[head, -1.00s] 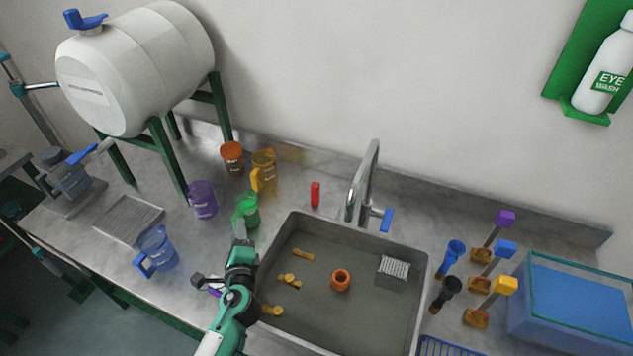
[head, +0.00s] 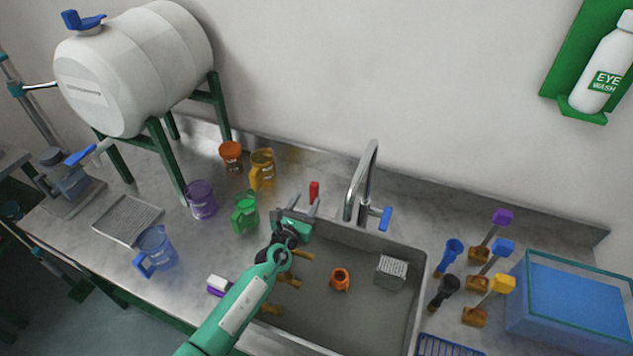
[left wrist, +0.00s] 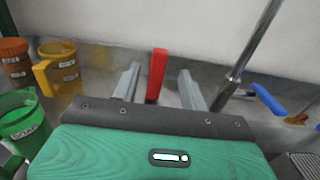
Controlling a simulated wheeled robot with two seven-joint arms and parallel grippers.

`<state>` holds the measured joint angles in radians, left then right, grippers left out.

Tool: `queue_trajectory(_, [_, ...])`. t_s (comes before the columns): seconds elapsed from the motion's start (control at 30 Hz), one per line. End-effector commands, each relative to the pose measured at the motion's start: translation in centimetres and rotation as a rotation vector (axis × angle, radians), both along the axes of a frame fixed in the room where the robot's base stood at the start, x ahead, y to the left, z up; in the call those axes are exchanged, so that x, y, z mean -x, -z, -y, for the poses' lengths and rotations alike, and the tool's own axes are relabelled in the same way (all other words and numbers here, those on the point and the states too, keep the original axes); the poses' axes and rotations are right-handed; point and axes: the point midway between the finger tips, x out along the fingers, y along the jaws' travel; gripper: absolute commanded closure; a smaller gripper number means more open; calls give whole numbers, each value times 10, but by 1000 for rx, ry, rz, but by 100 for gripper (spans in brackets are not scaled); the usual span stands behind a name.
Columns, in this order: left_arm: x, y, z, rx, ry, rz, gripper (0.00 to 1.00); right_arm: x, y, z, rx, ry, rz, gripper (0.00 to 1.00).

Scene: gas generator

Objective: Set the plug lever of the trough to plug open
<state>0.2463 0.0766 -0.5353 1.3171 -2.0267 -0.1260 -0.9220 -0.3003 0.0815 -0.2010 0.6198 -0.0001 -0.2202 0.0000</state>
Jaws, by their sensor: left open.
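The trough (head: 375,300) is a grey sink set in the worktop. Its plug lever appears to be the small red upright lever (head: 314,191) behind the back left edge. My left gripper (head: 304,204) is open and empty, just in front of the red lever. In the left wrist view the red lever (left wrist: 158,70) stands in line with the gap between the two fingers (left wrist: 158,82). I cannot tell whether the fingers reach around it; no contact shows. My right gripper is out of view.
A chrome tap (head: 364,180) with a blue handle (head: 386,218) stands right of the lever. A green jug (head: 245,215), yellow jug (head: 262,168) and orange cup (head: 231,155) stand to the left. An orange ring-shaped piece (head: 340,279) and a grey block (head: 391,271) lie in the trough.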

Motion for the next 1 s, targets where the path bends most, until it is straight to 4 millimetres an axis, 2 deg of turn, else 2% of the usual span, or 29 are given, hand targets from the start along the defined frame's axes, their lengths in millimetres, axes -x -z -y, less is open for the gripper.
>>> queue_trajectory(0.2, [-32, -1, 13, -2, 0, 2, 56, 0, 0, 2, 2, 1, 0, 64])
queue_trajectory(0.5, [-68, 0, 28, -2, 0, 1, 56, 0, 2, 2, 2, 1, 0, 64])
queue_trajectory(0.7, [-79, 0, 33, 1, -1, 0, 56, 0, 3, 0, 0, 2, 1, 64])
queue_trajectory(1.0, [-82, 0, 34, 0, 0, 1, 56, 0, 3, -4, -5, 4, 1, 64])
